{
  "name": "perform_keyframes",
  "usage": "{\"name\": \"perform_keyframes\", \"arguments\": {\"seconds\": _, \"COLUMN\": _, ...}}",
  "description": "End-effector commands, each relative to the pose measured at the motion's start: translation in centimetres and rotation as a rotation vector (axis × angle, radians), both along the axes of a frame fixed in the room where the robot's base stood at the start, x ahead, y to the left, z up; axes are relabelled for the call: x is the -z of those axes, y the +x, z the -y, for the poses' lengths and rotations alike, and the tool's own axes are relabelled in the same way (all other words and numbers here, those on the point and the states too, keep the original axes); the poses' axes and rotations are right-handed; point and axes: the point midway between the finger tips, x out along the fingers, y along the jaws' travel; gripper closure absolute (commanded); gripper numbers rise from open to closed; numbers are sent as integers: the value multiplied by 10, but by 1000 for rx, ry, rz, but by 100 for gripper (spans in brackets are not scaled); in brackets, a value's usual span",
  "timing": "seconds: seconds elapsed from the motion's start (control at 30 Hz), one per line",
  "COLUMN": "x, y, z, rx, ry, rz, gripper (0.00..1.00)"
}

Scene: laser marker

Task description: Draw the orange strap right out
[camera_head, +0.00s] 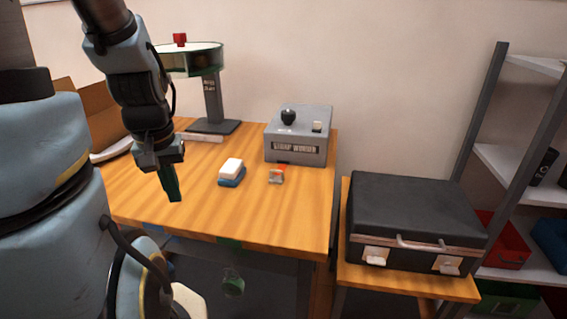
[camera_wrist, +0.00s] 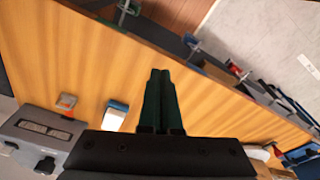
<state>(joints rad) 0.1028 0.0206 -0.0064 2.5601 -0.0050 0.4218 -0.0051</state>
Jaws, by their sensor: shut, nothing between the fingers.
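A grey box labelled as a strap winder (camera_head: 296,137), with a black knob and a pale button on top, stands at the back right of the wooden table. It also shows at the lower left of the wrist view (camera_wrist: 25,142). A small orange and grey piece (camera_head: 277,174), seemingly the strap's end, lies in front of the box; it also shows in the wrist view (camera_wrist: 66,102). I cannot tell how it joins the box. My gripper (camera_head: 174,198) is shut and empty, its dark green fingers pointing down over the table's left part, well left of the orange piece.
A blue and white block (camera_head: 232,172) lies between my gripper and the orange piece. A round-topped stand (camera_head: 213,100) is at the back left. A black case (camera_head: 415,215) sits on a lower table at right, beside a shelf (camera_head: 510,165). The table's front is clear.

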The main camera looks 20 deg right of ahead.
Motion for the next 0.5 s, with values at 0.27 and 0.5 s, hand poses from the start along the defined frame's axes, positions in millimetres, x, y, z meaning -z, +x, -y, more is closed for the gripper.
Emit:
{"name": "perform_keyframes", "arguments": {"seconds": 0.27, "x": 0, "y": 0, "z": 0, "rx": 0, "ry": 0, "rz": 0, "gripper": 100}}
{"name": "perform_keyframes", "arguments": {"seconds": 0.5, "x": 0, "y": 0, "z": 0, "rx": 0, "ry": 0, "rz": 0, "gripper": 99}}
